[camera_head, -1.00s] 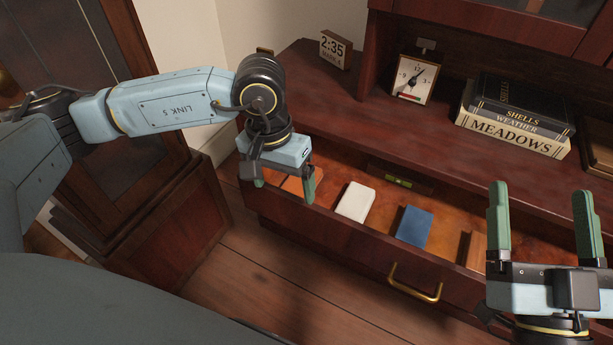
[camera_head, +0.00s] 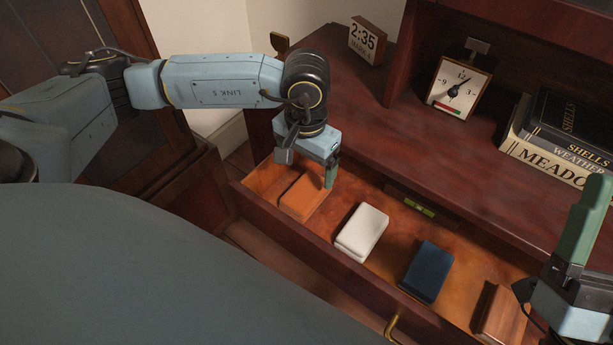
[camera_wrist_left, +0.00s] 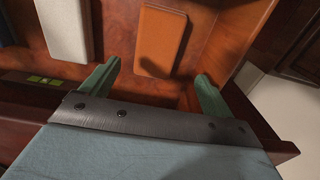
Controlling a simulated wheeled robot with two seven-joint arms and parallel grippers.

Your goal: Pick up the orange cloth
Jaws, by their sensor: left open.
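The orange cloth (camera_head: 303,196) is a folded flat block lying in the left end of the open drawer. It also shows in the left wrist view (camera_wrist_left: 162,40), at the top middle, in line with the gap between the fingers. My left gripper (camera_head: 322,170) is open and empty, over the back of the drawer just behind and right of the cloth. In the left wrist view its two green fingers (camera_wrist_left: 157,74) are spread apart, with the cloth beyond their tips. My right gripper (camera_head: 570,235) is partly cut off at the right edge, so its opening is unclear.
The open drawer (camera_head: 290,231) also holds a white block (camera_head: 362,232), a dark blue block (camera_head: 427,272) and a brown wooden block (camera_head: 498,314). A small level (camera_head: 419,208) sits at its back edge.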

